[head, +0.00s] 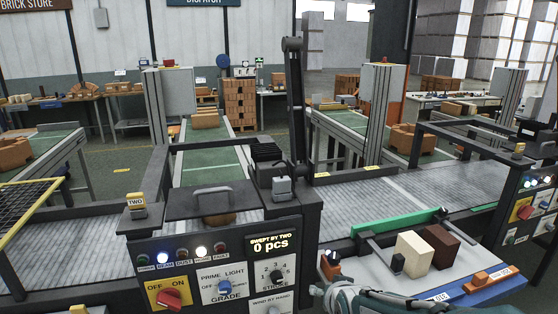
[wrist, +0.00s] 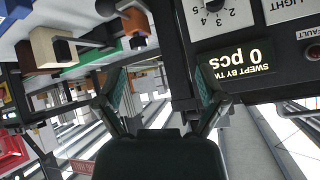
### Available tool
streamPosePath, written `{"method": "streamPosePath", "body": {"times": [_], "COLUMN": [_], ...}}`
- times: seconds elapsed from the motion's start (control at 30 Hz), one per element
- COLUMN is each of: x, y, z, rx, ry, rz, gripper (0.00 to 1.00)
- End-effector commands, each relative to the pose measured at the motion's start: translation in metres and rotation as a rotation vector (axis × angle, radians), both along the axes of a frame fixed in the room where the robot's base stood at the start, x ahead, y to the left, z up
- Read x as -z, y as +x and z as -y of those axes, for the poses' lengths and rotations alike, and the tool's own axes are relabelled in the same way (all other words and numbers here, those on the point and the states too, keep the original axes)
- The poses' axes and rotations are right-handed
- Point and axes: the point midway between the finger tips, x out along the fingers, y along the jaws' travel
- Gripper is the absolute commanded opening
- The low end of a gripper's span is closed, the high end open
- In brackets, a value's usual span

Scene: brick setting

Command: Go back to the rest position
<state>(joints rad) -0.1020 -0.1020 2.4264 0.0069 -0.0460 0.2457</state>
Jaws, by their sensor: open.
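My gripper (wrist: 162,88) shows in the wrist view with its two fingers spread apart and nothing between them. The wrist picture is upside down, with the counter display (wrist: 235,62) beyond the right finger. In the head view a teal and grey part of my arm shows at the bottom edge, right of the control panel (head: 222,270). My fingertips cannot be made out there.
A cream block (head: 413,254) and a dark brown block (head: 437,245) sit on a pale shelf by a green bar (head: 400,236). A tall black post (head: 295,100) rises behind the panel. A conveyor (head: 400,198) runs behind, with brick stacks (head: 240,105) farther back.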

Motion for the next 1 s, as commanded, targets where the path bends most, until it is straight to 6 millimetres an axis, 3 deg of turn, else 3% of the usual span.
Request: {"method": "streamPosePath", "body": {"times": [0.03, 0.3, 0.5, 0.6, 0.73, 1.0], "x": [-0.013, -0.052, -0.069, -0.072, -0.074, -0.073], "y": [-0.013, -0.094, -0.161, -0.185, -0.2, -0.201], "z": [0.006, 0.028, 0.04, 0.043, 0.044, 0.044], "rx": [-0.003, -0.04, -0.073, -0.088, -0.096, -0.097], "ry": [-0.017, -0.104, -0.154, -0.169, -0.177, -0.178], "rz": [-0.017, -0.173, -0.286, -0.328, -0.357, -0.362], "gripper": [0.89, 0.89, 0.89, 0.89, 0.89, 0.89]}}
